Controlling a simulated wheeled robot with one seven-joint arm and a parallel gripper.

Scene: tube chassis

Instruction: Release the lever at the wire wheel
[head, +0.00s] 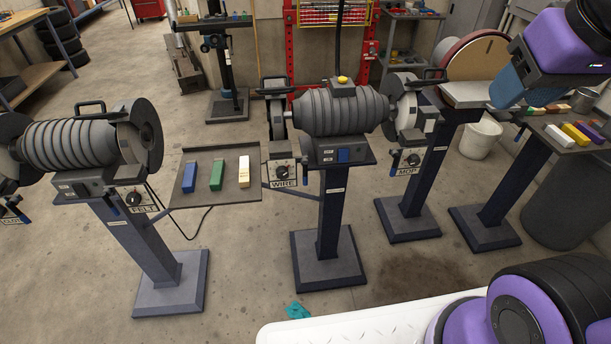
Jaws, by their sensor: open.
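The wire wheel (276,118) is on the left end of the middle grinder (342,112), partly hidden by its dark guard. Below it is a plate with a round knob (282,172) and a sign reading WIRE (284,184). A small lever with a blue tip (305,180) hangs at the right of this plate; its exact setting is too small to tell. Parts of my purple arm show at the upper right and lower right. My gripper's fingers are not visible in the head view.
The middle pedestal (336,215) has a wide foot. A tray (228,192) with blue, green and pale bars stands left of it. The FELT grinder (70,145) is further left and the MOP wheel (410,112) is at right. Floor between the pedestals is mostly open.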

